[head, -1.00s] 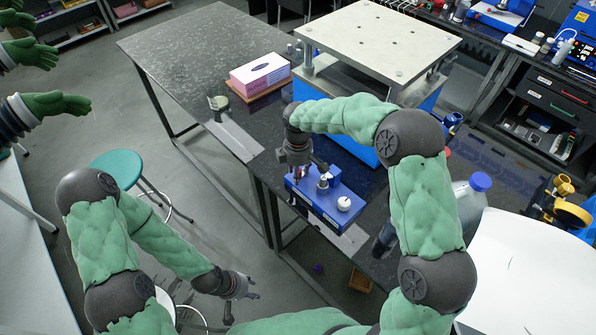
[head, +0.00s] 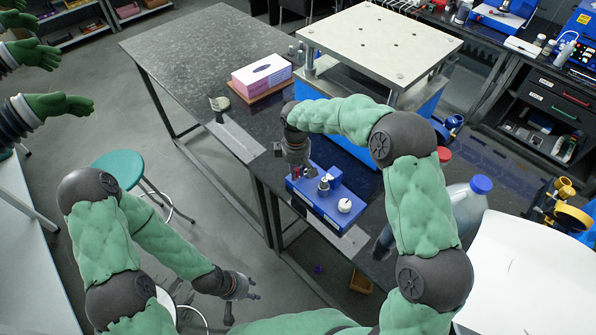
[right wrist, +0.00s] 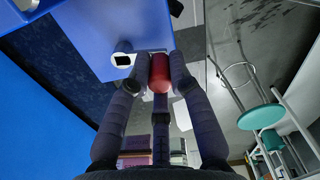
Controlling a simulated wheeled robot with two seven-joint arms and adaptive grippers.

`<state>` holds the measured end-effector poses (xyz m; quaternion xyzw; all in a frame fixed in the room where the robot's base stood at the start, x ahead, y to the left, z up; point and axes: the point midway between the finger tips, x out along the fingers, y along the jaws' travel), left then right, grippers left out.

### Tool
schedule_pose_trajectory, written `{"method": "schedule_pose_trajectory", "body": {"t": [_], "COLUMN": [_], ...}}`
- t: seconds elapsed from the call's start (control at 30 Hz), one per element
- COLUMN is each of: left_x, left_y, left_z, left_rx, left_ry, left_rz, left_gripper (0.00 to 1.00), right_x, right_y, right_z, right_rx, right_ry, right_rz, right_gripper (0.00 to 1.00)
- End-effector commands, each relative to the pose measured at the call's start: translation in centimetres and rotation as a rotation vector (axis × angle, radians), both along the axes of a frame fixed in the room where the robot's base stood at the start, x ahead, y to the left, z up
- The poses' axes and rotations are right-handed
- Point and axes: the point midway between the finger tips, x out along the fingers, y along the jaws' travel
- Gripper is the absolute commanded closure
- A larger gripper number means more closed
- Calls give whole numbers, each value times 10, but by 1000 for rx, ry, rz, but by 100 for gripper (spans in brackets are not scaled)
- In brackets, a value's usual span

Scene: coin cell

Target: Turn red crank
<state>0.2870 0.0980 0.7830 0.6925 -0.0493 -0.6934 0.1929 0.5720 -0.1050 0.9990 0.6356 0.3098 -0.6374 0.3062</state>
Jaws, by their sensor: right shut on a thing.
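The red crank handle (right wrist: 159,72) shows in the right wrist view as a short red cylinder beside the blue device. My right gripper (right wrist: 158,82) is shut on it, with fingers on both sides. In the head view the blue device (head: 324,208) stands near the table's front edge, with a metal fitting and a white knob on top. My right gripper (head: 298,172) is at its left end, and the crank is mostly hidden there. My left gripper (head: 240,290) hangs low at the lower middle, away from the table; its fingers look spread, with nothing between them.
A pink tissue box (head: 262,74) lies on the dark table (head: 190,50). A blue press with a pale top plate (head: 378,38) stands behind the device. A bottle with a blue cap (head: 468,205) is to the right. A green stool (head: 118,170) is at left.

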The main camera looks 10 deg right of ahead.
Motion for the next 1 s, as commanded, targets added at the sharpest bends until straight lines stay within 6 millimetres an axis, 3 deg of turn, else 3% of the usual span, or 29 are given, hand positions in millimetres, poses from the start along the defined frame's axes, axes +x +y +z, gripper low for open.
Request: {"method": "schedule_pose_trajectory", "body": {"t": [1.0], "left_x": [0], "left_y": [0], "left_z": [2], "left_rx": [0], "left_ry": [0], "left_rz": [0], "left_gripper": [60], "right_x": [38], "right_y": [-1], "right_z": [0], "right_rx": [1], "right_ry": [0], "right_rz": [-915], "right_gripper": [100]}}
